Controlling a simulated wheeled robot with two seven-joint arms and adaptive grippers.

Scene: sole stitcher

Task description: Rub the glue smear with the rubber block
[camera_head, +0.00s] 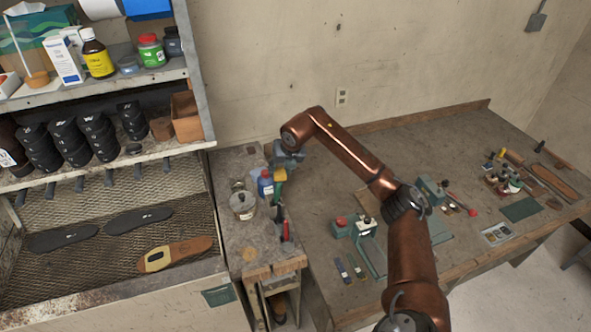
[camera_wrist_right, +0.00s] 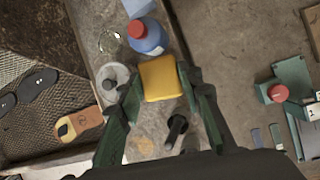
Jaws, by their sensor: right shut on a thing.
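My right gripper (camera_head: 279,184) hangs over the narrow bench. In the right wrist view, its green fingers (camera_wrist_right: 160,88) are shut on a yellow block (camera_wrist_right: 160,78), which looks like the rubber block. The block is above the bench top. A tan sole (camera_head: 178,254) with a pale yellow patch lies on the mesh shelf at left; it also shows in the right wrist view (camera_wrist_right: 82,123). A faint tan stain (camera_wrist_right: 140,146) marks the bench top near its front. I cannot tell for sure which mark is the glue smear. My left gripper is not in view.
A blue bottle with a red cap (camera_wrist_right: 147,36) and a grey-white pot (camera_head: 243,205) stand close to the gripper. A small dark tool (camera_wrist_right: 176,130) is near the fingers. Dark soles (camera_head: 138,221) lie on the mesh. The right workbench (camera_head: 330,190) holds a green device (camera_head: 342,228) and tools.

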